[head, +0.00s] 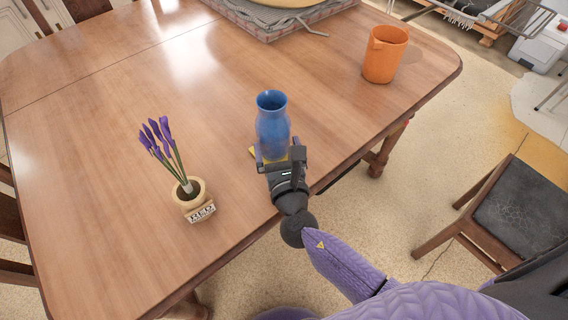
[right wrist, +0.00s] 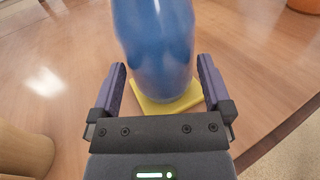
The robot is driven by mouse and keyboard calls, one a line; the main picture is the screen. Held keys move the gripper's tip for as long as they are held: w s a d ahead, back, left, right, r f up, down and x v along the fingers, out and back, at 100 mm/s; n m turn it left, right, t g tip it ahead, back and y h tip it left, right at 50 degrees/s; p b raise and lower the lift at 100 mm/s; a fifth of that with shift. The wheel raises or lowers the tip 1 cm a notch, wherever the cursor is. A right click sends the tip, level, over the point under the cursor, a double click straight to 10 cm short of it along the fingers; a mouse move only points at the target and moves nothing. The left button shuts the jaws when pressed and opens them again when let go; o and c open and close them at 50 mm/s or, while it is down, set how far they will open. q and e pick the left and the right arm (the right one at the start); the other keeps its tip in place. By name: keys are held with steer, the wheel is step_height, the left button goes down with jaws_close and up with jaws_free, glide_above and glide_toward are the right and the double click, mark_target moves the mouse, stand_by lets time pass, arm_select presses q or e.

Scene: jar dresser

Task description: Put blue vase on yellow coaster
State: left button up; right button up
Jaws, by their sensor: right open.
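The blue vase (head: 272,122) stands upright near the front edge of the wooden table. It also shows large in the right wrist view (right wrist: 158,45), with its base over the yellow coaster (right wrist: 168,106). In the head view only a small part of the coaster (head: 254,152) shows, the rest hidden by the vase and my gripper. The vase appears to rest on the coaster. My right gripper (head: 277,158) is open at the near side of the vase; in the right wrist view its fingers (right wrist: 160,82) stand apart on either side of the vase's lower body, with gaps visible. My left gripper is not in view.
A pot with purple flowers (head: 190,195) stands left of the vase on the wooden table (head: 120,120). An orange pitcher (head: 384,56) stands at the back right. A tray (head: 262,22) is at the far edge. A chair (head: 510,210) stands right of the table. The table's middle is clear.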

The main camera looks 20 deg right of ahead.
steer(key=s, duration=0.5)
steer(key=s+a, duration=0.1)
steer(key=s, duration=0.2)
steer(key=shift+p, duration=0.35)
